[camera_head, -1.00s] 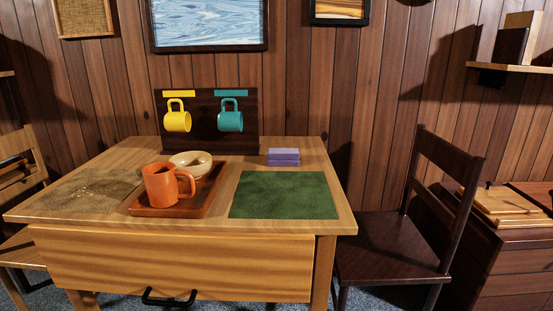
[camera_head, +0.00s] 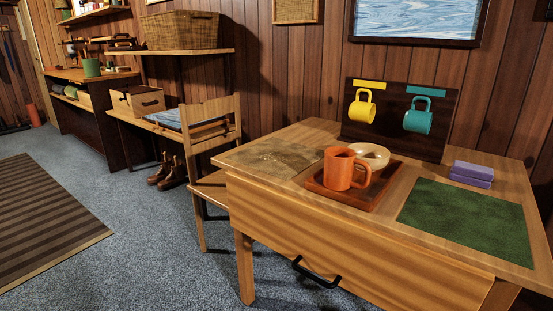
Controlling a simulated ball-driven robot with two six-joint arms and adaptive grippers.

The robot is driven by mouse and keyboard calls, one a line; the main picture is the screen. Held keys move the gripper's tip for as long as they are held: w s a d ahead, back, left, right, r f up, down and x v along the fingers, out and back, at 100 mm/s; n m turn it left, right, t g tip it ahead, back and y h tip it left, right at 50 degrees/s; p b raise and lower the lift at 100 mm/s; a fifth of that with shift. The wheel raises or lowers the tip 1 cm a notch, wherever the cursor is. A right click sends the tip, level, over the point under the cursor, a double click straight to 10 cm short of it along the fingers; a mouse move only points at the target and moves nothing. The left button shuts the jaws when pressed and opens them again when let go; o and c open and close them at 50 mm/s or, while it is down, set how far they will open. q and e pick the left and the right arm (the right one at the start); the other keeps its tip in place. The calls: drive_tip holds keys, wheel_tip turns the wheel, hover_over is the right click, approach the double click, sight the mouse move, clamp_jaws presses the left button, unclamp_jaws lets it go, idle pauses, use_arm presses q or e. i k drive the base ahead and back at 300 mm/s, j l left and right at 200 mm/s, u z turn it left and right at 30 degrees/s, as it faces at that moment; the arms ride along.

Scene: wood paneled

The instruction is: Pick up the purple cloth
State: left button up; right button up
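The purple cloth (camera_head: 471,174) looks like a small folded stack, lighter on top. It lies on the light wooden table (camera_head: 262,227) near the back right, just behind the green mat (camera_head: 468,218). Nothing covers it. Neither of my grippers is in view.
A brown tray (camera_head: 318,190) on the table holds an orange mug (camera_head: 339,169) and a pale bowl (camera_head: 372,154). A yellow mug (camera_head: 362,108) and a teal mug (camera_head: 418,118) hang on a dark rack (camera_head: 440,101). A wooden chair (camera_head: 208,130) stands left.

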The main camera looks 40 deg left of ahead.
sight(474, 175)
drive_tip(key=i+j+u, duration=0.45)
drive_tip(key=i+j, duration=0.15)
drive_tip(key=i, duration=0.2)
